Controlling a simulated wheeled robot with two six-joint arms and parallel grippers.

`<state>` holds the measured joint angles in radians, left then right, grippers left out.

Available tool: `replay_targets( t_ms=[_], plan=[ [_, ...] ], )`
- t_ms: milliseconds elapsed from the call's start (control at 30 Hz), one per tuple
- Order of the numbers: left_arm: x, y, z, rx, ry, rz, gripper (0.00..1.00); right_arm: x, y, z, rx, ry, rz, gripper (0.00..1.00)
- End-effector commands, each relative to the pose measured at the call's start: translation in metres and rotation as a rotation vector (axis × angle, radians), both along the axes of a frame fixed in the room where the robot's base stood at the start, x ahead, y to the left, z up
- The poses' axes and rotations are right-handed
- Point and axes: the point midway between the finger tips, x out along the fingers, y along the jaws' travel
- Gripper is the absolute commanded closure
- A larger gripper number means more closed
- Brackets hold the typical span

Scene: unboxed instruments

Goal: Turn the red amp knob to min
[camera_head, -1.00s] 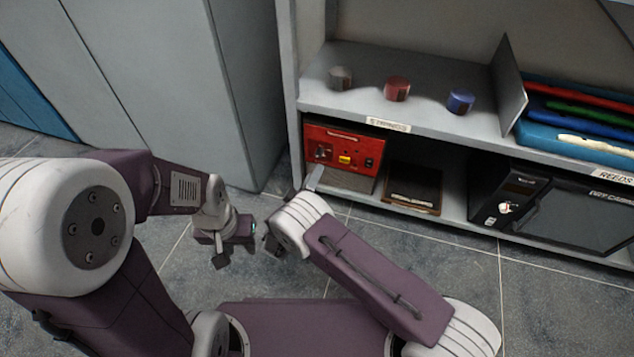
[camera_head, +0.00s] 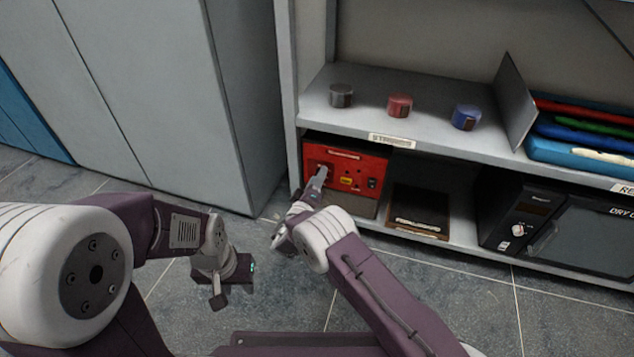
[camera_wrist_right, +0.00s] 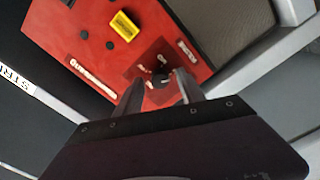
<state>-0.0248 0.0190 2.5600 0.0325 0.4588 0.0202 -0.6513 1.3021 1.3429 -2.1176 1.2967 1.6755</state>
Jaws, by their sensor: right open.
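The red amp (camera_head: 345,160) stands on the lower shelf at its left end, with a red panel facing up and forward. In the right wrist view its red panel (camera_wrist_right: 95,30) fills the upper left. The dark amp knob (camera_wrist_right: 158,80) shows there, with small white labels around it. My right gripper (camera_head: 318,178) is at the left part of the panel in the head view. Its two fingers (camera_wrist_right: 158,92) are open, one on each side of the knob; whether they touch it I cannot tell. My left gripper (camera_head: 218,285) hangs low over the floor, away from the amp; its jaws are unclear.
A dark flat case (camera_head: 418,205) lies right of the amp, and a black dry cabinet (camera_head: 575,230) stands further right. The upper shelf (camera_head: 365,112) above holds grey, red and blue round tins. Tall grey lockers (camera_head: 170,100) stand to the left.

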Motion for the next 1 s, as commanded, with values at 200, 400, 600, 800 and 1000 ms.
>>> replay_targets(
  t_ms=[200,400,600,800,1000],
  plan=[
    [0.0,0.0,0.001,0.0,0.0,0.0,0.64,0.0,0.0,0.0,0.0,0.0,0.0,0.96],
    [0.0,0.0,0.001,0.0,0.0,0.0,0.64,-0.001,0.0,0.0,-0.003,0.001,0.0,1.0],
    [0.0,0.0,0.004,0.0,0.0,0.0,0.64,-0.001,0.0,0.0,-0.048,0.017,0.0,1.0],
    [0.0,0.0,0.01,0.0,0.0,0.0,0.64,-0.001,0.0,0.001,-0.168,0.056,0.0,1.0],
    [0.0,0.0,0.018,0.0,0.0,0.0,0.64,-0.001,0.0,0.001,-0.344,0.114,0.0,1.0]
  ],
)
